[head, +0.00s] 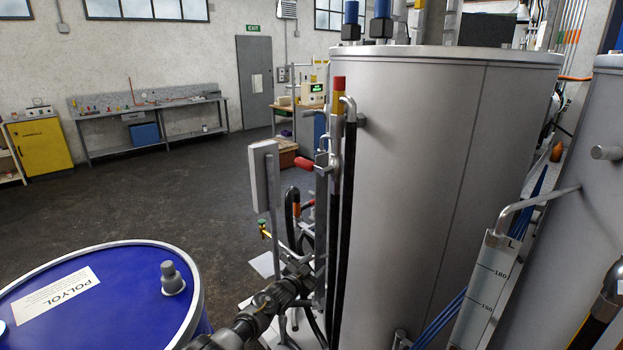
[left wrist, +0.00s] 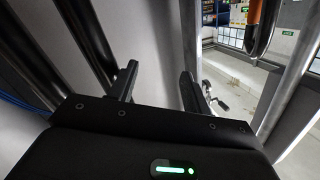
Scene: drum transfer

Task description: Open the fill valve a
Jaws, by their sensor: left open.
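A valve with a red handle (head: 303,163) sits on the upright pipe at the left side of the large grey tank (head: 430,190); no label shows that it is fill valve a. A second, smaller red part shows lower down, partly hidden by a black hose. My left gripper (head: 303,270) is low beside the tank's left side, below the red handle and among hoses. In the left wrist view its two fingers (left wrist: 157,86) are apart with nothing held between them. A small metal fitting (left wrist: 214,100) shows beyond the right finger.
A blue drum labelled POLYOL (head: 90,300) stands at the lower left. A flat grey panel (head: 264,175) on a post stands close left of the valve. Black hoses (head: 347,220) run down the tank. A second tank (head: 580,210) is at the right. The floor at left is clear.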

